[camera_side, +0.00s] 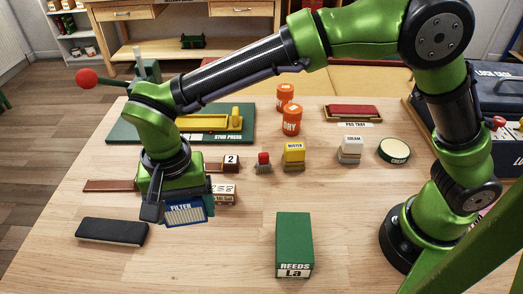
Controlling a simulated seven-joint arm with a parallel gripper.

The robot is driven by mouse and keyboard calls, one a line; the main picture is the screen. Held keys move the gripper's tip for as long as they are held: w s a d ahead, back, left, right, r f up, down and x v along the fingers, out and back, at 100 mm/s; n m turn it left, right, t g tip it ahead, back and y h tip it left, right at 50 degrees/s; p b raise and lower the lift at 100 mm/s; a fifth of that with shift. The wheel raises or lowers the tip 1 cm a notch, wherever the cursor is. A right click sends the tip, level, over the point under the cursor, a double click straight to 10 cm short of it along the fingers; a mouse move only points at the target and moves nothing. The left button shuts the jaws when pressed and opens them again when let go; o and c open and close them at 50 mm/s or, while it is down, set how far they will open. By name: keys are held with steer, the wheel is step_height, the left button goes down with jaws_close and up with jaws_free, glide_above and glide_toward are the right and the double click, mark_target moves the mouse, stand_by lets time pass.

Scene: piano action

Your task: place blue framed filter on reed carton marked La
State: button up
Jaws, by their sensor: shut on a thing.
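The blue framed filter (185,214) has a pale label reading FILTER and pleated-looking white faces. My gripper (178,205) is shut on it and holds it at the left of the table; the height above the table is hard to tell. The green reed carton marked La (294,240) stands at the front middle of the table, with a white REEDS La label on its front face. The filter is to the left of the carton and apart from it. My gripper hides part of the filter.
A black block (112,231) lies left of my gripper. A block marked 2 (230,163), a red-topped item (263,162) and a yellow MUSTER block (294,155) stand behind. Orange jars (291,121) and a yellow press (215,120) are further back. The table between filter and carton is clear.

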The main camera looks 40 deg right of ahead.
steer(key=s+d+r, duration=0.5)
steer(key=s+d, duration=0.1)
steer(key=n, duration=0.2)
glide_above(294, 236)
step_height(294, 236, down, 3)
step_height(294, 236, down, 7)
steer(key=shift+r, duration=0.2)
steer(key=shift+f, duration=0.3)
steer(key=o, duration=1)
steer(key=shift+f, duration=0.15)
steer(key=shift+c, duration=0.2)
